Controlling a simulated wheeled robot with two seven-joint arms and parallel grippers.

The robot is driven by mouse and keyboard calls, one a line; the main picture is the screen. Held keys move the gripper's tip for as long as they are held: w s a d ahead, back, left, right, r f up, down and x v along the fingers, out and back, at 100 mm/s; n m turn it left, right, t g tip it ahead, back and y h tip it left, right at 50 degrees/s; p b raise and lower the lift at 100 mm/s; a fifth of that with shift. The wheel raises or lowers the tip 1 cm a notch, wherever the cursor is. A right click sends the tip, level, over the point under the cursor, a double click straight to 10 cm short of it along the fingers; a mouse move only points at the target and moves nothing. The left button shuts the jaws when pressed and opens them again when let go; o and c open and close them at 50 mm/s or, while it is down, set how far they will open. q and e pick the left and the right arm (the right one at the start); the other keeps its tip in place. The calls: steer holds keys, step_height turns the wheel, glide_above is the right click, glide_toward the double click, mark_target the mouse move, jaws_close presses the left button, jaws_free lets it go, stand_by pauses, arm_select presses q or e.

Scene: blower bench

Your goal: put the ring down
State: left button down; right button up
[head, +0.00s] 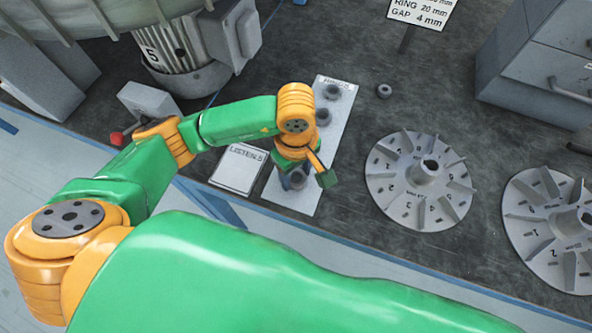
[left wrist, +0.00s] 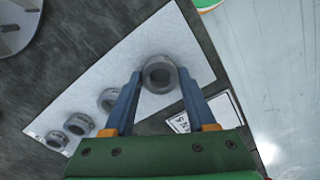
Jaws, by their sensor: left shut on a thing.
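My left gripper (head: 297,178) is shut on a grey ring (left wrist: 160,74), held between its two blue fingertips. The ring is over the near end of a white strip (head: 337,128); I cannot tell whether it touches the strip. Farther along the strip sit other dark grey rings, one at the far end (head: 333,92) and one nearer (head: 323,117). The left wrist view shows several in a row beside the fingers (left wrist: 78,124). Another ring (head: 384,91) lies alone on the bench, right of the strip. My right gripper is not in view.
A white card (head: 240,168) lies left of the strip. Two finned grey impellers (head: 420,182) (head: 560,222) lie to the right. A motor (head: 180,50) stands at the back left, a grey drawer cabinet (head: 545,65) at the back right. A sign (head: 423,10) stands at the back.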

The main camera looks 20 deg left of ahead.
arm_select(q)
steer(key=shift+f, duration=0.3)
steer(key=shift+c, duration=1.1)
jaws_free()
steer(key=shift+r+p, duration=0.6)
steer(key=shift+r, duration=0.1)
step_height(320, 180, up, 3)
steer(key=shift+w+r+b, duration=0.1)
steer(key=shift+r+b, duration=0.05)
steer(key=shift+b, duration=0.4)
step_height(320, 180, up, 8)
steer(key=shift+p, duration=0.35)
